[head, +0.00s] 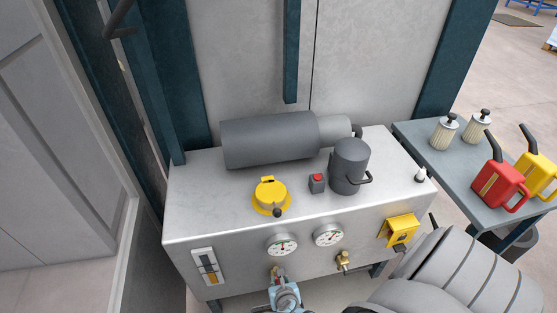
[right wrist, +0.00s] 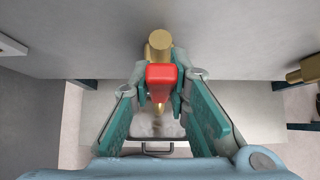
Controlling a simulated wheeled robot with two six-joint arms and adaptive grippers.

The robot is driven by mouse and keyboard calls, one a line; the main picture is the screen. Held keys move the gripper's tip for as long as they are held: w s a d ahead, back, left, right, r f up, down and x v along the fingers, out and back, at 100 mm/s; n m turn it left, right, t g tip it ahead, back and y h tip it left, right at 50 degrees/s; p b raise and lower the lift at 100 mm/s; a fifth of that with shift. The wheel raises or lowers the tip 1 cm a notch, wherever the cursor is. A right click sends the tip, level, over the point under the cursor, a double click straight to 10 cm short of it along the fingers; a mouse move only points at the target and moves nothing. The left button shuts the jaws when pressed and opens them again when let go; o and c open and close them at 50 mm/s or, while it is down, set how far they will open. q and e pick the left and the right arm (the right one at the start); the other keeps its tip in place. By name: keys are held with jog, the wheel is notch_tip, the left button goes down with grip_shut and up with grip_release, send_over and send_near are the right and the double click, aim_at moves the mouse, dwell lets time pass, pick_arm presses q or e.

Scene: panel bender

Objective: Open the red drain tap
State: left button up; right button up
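The red drain tap shows in the right wrist view as a red handle (right wrist: 161,76) on a brass body (right wrist: 159,46), low on the front of the grey metal cabinet. My right gripper (right wrist: 160,92) has its teal fingertips on both sides of the red handle, close against it, and appears shut on it. In the head view my right gripper (head: 281,284) is at the bottom middle, below the left gauge, and mostly hides the tap (head: 276,271). My left gripper is not in view.
A second brass fitting (head: 344,261) sticks out to the right of the tap. Two gauges (head: 282,244) and a yellow box (head: 400,230) are on the cabinet front. A side table (head: 437,167) with red and yellow cans stands at the right. A tray (right wrist: 158,147) shows below the tap.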

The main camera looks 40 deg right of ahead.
jog(key=o, duration=0.4)
jog(key=shift+a, duration=0.1)
